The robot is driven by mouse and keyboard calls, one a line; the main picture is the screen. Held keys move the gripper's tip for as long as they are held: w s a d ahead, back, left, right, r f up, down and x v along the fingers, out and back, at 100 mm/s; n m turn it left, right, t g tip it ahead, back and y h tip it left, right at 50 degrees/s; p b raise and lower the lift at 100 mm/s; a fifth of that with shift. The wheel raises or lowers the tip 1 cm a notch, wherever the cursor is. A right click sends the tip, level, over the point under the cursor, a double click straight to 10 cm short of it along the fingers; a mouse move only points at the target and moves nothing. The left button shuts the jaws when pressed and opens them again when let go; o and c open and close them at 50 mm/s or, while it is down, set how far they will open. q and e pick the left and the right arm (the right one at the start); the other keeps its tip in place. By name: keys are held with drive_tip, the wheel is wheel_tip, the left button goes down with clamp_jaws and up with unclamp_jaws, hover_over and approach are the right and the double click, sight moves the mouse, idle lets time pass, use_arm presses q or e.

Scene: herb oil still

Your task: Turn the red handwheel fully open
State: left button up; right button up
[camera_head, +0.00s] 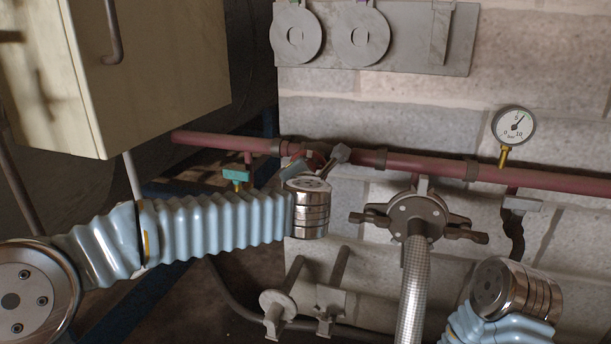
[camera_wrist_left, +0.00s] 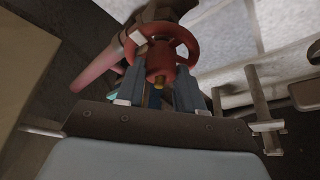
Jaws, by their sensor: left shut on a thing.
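The red handwheel (camera_wrist_left: 181,36) shows in the left wrist view, with a white mark on its rim at the left and a red hub (camera_wrist_left: 160,62) below. My left gripper (camera_wrist_left: 158,88) has its two fingers on either side of the hub and is shut on the handwheel. In the head view only a small reddish part of the handwheel (camera_head: 316,158) shows; my left wrist and gripper (camera_head: 322,165) cover most of it, in front of the red pipe. My right arm's chrome wrist shows at the lower right; its gripper fingers are not visible.
The red pipe (camera_head: 400,162) runs across the block wall. A teal-handled valve (camera_head: 237,176) hangs left of my left wrist. A clamped flange with a braided hose (camera_head: 415,285) stands to the right. A pressure gauge (camera_head: 514,126) is farther right. A cream cabinet (camera_head: 160,70) overhangs the left.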

use_arm(q)
drive_tip(key=shift+w+a+f+n+g+h+p, duration=0.15)
drive_tip(key=shift+n+g+h, duration=0.35)
drive_tip(key=shift+n+h, duration=1.35)
drive_tip(key=shift+s+a+r+n+g+h+p, duration=0.15)
drive_tip(key=shift+n+g+h, duration=0.6)
drive_tip(key=shift+n, duration=1.85)
drive_tip(key=shift+w+a+f+n+g+h+p, duration=0.15)
drive_tip(key=shift+a+n+g+h, duration=0.1)
drive_tip(key=shift+n+h, duration=1.7)
drive_tip(key=shift+n+y, duration=0.25)
drive_tip(key=shift+n, duration=0.25)
drive_tip(key=o, duration=1)
drive_tip(key=shift+o, duration=0.2)
